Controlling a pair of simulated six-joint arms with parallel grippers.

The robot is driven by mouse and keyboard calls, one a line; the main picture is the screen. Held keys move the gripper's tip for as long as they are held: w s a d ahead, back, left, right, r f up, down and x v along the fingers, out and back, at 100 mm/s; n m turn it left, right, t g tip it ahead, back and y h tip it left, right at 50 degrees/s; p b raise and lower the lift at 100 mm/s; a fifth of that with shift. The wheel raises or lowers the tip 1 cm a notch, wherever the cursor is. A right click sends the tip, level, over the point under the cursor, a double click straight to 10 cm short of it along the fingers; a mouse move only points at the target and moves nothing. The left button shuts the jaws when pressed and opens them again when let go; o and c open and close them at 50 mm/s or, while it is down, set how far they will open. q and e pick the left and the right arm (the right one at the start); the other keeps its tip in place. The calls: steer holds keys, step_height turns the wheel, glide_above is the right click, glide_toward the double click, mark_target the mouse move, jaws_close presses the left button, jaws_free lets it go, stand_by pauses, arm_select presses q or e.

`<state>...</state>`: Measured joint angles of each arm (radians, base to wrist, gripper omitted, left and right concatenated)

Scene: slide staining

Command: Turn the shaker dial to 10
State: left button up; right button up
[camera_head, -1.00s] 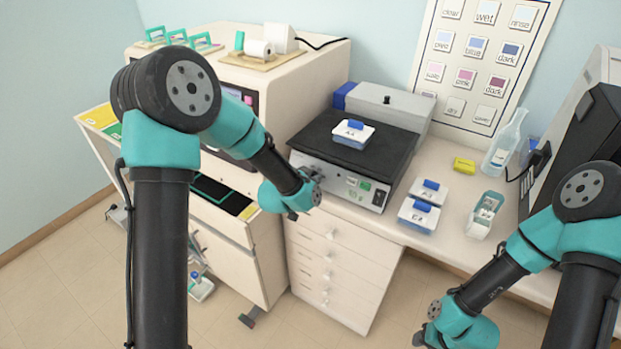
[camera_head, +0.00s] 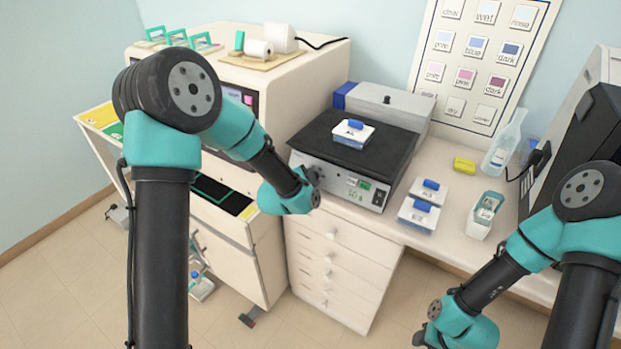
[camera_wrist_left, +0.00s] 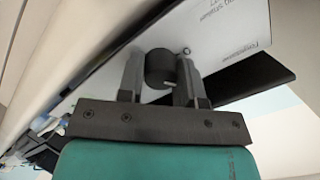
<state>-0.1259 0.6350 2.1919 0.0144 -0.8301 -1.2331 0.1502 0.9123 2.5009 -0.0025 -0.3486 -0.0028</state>
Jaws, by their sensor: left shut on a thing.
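The shaker (camera_head: 370,150) is a grey box with a black top mat, standing on the bench. Its front face shows a small green display and a dark switch at the right; the display's reading is too small to tell surely. My left gripper (camera_head: 314,178) is at the left part of the shaker's front face. In the left wrist view the dark round dial (camera_wrist_left: 160,68) sits between the two fingers of my left gripper (camera_wrist_left: 160,82), which are shut on it. In the head view my wrist hides the dial. My right gripper (camera_head: 424,338) is low at the lower right, its fingers unclear.
A blue-lidded box (camera_head: 353,133) stands on the shaker's mat. Two more blue-topped boxes (camera_head: 420,213) and a pale container (camera_head: 485,215) stand to its right. A drawer unit (camera_head: 340,265) is below the bench.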

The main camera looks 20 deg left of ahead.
arm_select(q)
steer(key=shift+m, duration=0.6)
steer(key=o, duration=0.9)
steer(key=shift+o, duration=0.2)
